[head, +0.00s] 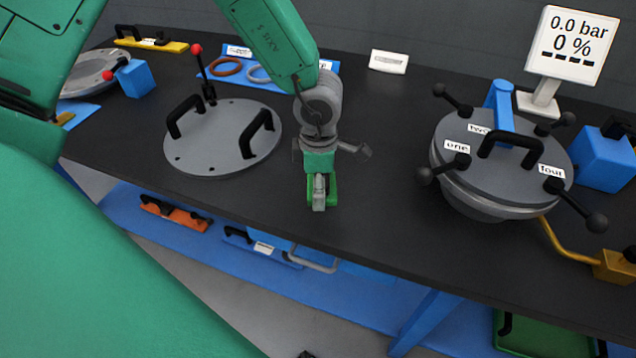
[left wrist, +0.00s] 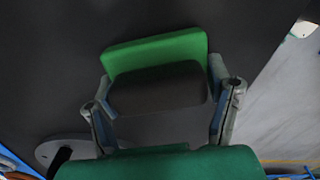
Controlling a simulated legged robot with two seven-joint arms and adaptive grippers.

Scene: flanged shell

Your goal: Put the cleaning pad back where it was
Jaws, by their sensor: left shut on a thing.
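My left gripper (head: 320,190) points down over the front part of the black table, between the loose grey lid and the lidded vessel. It is shut on the cleaning pad, a green block (head: 333,188) seen small beside the fingers. In the left wrist view the pad shows a green face (left wrist: 155,52) and a dark rounded part (left wrist: 160,88) between the two fingers (left wrist: 162,105). Whether the pad touches the table I cannot tell. My right gripper is not in view.
A grey lid (head: 215,150) with two black handles lies left of the gripper. The lidded vessel (head: 500,165) with black-knobbed clamps stands right. Behind are rings on a blue mat (head: 270,82) and a yellow tool (head: 150,42). An orange tool (head: 178,214) lies on the lower blue shelf (head: 215,248).

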